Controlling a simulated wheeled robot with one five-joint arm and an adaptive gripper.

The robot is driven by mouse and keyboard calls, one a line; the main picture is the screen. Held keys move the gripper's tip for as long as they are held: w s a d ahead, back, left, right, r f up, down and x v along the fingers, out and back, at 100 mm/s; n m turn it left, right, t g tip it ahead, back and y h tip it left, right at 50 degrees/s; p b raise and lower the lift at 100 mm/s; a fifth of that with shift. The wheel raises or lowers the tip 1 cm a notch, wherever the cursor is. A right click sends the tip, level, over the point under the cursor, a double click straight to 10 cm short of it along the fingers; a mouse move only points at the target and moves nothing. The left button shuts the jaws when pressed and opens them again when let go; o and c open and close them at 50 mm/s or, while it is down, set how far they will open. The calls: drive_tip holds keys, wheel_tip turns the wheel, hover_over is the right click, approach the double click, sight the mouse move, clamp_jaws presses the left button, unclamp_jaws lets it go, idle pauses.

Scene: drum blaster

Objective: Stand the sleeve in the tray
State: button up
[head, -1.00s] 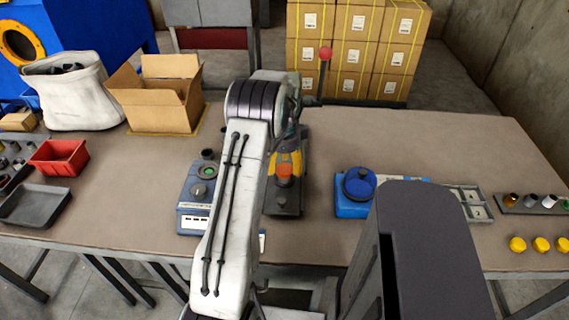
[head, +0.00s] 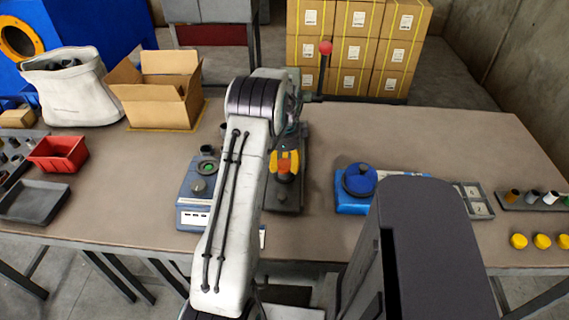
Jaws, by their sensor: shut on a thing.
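My gripper (head: 284,168), with yellow-orange fingers, is over the dark lever press base (head: 287,199) in the middle of the table, right of my white arm link. It is shut on a small piece, orange-red where it shows between the fingers; the fingers hide most of it, so I cannot tell whether it is the sleeve. A dark round part shows just below the fingertips; I cannot tell whether they touch it. A shallow dark grey tray (head: 35,203) lies at the table's left front. A light grey compartment tray (head: 477,207) lies at the right, partly hidden by my body.
A blue-grey device (head: 195,205) stands left of my arm, and a blue round fixture (head: 358,184) to the right. A red bin (head: 58,153), cardboard box (head: 158,92) and white bag (head: 72,88) are left. A rack of small cylinders (head: 532,204) and yellow caps (head: 542,241) are right.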

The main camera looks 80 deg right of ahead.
sight(284, 164)
drive_tip(key=shift+c, duration=0.9)
wheel_tip(284, 164, up, 15)
drive_tip(key=p, duration=1)
drive_tip(key=shift+p, duration=0.4)
drive_tip(key=shift+r, duration=0.15)
